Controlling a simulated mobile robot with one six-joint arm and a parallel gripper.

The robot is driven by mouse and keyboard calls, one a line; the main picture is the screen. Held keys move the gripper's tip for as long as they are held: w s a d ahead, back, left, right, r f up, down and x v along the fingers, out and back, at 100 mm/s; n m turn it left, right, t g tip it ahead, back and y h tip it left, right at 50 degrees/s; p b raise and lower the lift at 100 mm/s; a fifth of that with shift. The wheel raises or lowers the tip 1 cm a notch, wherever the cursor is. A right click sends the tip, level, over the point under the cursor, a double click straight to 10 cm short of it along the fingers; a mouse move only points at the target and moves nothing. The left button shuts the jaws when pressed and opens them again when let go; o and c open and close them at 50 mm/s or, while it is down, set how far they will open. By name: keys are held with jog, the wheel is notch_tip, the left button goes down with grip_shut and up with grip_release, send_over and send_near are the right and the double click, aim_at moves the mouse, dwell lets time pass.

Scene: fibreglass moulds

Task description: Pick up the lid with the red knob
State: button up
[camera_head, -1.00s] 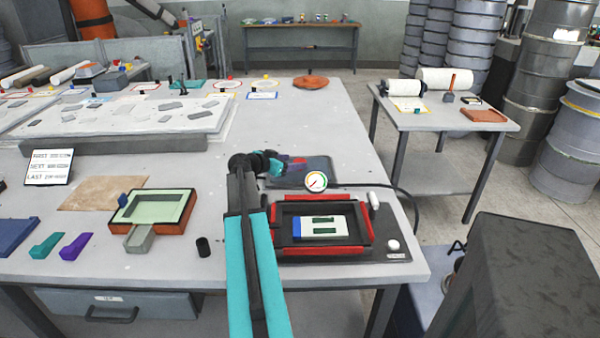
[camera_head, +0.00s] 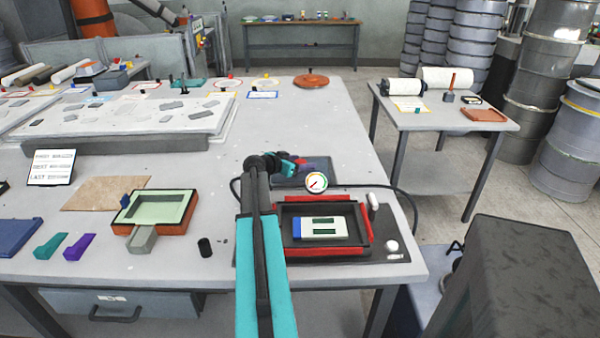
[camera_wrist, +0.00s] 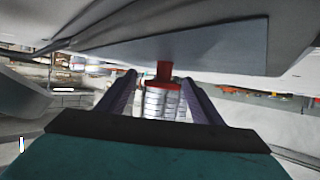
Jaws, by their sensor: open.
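The lid looks like a flat dark grey plate (camera_head: 284,182) lying on the table behind the gauge; in the wrist view its grey face (camera_wrist: 215,50) fills the upper middle. Its red knob (camera_wrist: 164,70) stands out from that face. My gripper (camera_head: 302,163) reaches in low over the plate from the left. In the wrist view my gripper (camera_wrist: 159,79) has its two dark purple fingers apart, with the red knob between the tips in the picture. I cannot tell whether either finger touches it. In the head view the knob is small and partly hidden by my gripper.
A red-edged black frame (camera_head: 366,228) and a round gauge (camera_head: 317,182) stand just in front of the plate, with a black hose (camera_head: 395,192) curving right. An orange mould box (camera_head: 182,205) sits left. A wide raised white board (camera_head: 110,125) lies behind it.

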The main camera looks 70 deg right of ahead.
aim_at(301, 162)
dwell(0.5)
jog(key=c, duration=1.4)
jog(key=shift+r, duration=0.1)
jog(key=shift+c, duration=0.2)
jog(key=shift+r+b, duration=0.85)
jog(key=shift+r, duration=4.1)
